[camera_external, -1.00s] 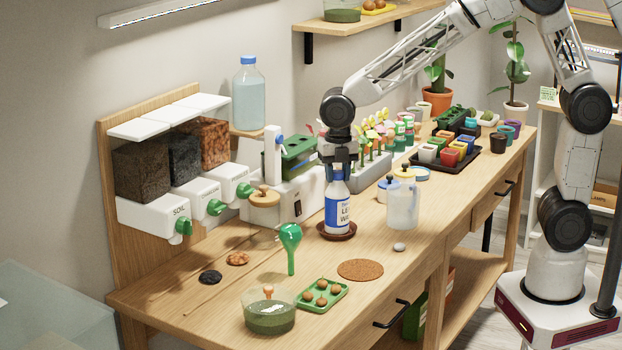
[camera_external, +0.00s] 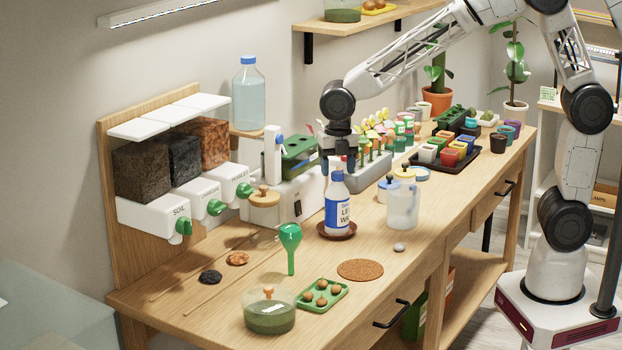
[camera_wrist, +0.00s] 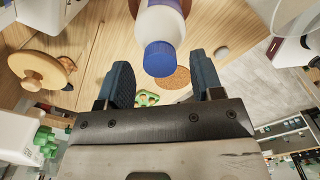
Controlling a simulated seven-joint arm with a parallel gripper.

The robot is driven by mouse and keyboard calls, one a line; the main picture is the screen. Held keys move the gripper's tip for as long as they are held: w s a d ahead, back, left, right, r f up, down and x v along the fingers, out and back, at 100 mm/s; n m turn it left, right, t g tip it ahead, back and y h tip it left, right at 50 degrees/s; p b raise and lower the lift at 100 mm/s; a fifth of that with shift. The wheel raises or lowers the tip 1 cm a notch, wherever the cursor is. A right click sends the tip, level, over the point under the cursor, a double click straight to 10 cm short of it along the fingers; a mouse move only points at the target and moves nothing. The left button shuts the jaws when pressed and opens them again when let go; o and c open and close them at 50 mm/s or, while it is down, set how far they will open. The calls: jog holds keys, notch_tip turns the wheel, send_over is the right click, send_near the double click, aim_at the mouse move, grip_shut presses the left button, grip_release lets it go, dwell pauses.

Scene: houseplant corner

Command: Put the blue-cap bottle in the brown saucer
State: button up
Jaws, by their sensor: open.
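The blue-cap bottle (camera_external: 338,207), white with a blue label, stands upright in the brown saucer (camera_external: 351,232) on the wooden bench. In the wrist view its blue cap (camera_wrist: 159,58) shows just beyond the space between my fingers. My gripper (camera_wrist: 164,82) is open and empty there, with its two dark fingers apart. In the external view my gripper (camera_external: 338,158) is just above and behind the bottle top, partly hidden by it. A bit of the saucer's brown rim (camera_wrist: 221,52) shows beside the bottle in the wrist view.
A clear jug (camera_external: 403,205) stands right of the bottle and a lidded white box (camera_external: 290,197) to its left. A green funnel-like tool (camera_external: 290,240), green tray (camera_external: 322,295), cork mat (camera_external: 360,270) and grey stone (camera_external: 399,247) are in front.

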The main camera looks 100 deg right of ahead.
notch_tip(320, 180, up, 10)
dwell(0.5)
dwell(0.6)
jog(key=s+a+r+m+t, duration=0.1)
jog(key=s+a+r+m, duration=0.2)
jog(key=s+a+m, duration=0.85)
jog(key=s+a+f+m, duration=0.1)
jog(key=s+a+m, duration=0.1)
jog(key=s, duration=0.4)
jog(key=s+a+f+m+t, duration=0.1)
jog(key=s+a+f+m, duration=0.1)
jog(key=s+a, duration=0.2)
jog(key=s+a+f+m, duration=0.1)
jog(key=s+a+m, duration=0.1)
jog(key=s, duration=0.8)
jog(key=shift+a+f+m+t, duration=0.25)
jog(key=shift+a+m+t, duration=0.1)
jog(key=shift+a, duration=0.4)
